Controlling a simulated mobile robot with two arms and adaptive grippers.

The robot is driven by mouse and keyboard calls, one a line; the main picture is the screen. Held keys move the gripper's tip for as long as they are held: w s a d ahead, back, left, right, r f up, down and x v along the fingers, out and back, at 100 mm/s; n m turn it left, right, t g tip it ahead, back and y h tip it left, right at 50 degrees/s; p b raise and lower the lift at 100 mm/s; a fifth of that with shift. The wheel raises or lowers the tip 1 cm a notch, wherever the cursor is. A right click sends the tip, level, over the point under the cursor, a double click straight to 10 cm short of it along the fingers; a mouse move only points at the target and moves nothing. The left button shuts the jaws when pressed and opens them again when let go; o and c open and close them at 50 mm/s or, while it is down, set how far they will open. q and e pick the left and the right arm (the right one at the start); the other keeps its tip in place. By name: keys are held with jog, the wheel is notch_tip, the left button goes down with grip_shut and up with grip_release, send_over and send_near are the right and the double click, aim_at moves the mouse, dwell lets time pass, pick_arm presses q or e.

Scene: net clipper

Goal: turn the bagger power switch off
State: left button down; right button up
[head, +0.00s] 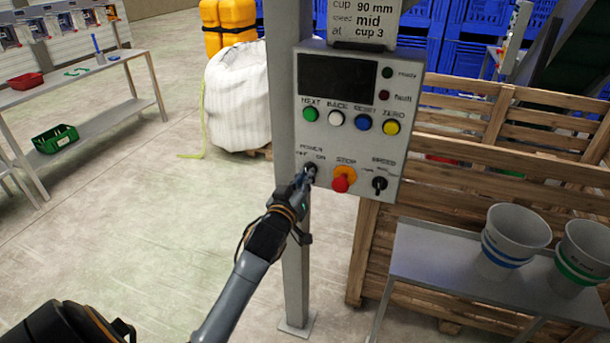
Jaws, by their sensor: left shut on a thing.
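The bagger control panel (349,124) is a grey box on a post, with a dark display (336,79) at its top. The power switch (311,169) is a small dark knob at the lower left, under the POWER label with OFF and ON marks. My left gripper (305,177) reaches up from below and is shut on the switch, its fingers covering part of it. Which way the knob points cannot be told. My right gripper is not in view.
Right beside the switch is a red stop button (341,182) on a yellow base, then the black speed knob (379,184). A metal post (296,265) stands below the panel. Buckets (515,238) stand on a bench at the right, before wooden crates (480,176).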

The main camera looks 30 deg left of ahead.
pick_arm(q)
jog(key=n+p, duration=0.2)
jog(key=n, duration=0.3)
jog(key=shift+n+p, duration=0.3)
jog(key=shift+p, duration=0.05)
dwell(0.4)
jog(key=c, duration=1.4)
grip_release()
jog(key=v, duration=1.2)
jog(key=shift+f, duration=0.1)
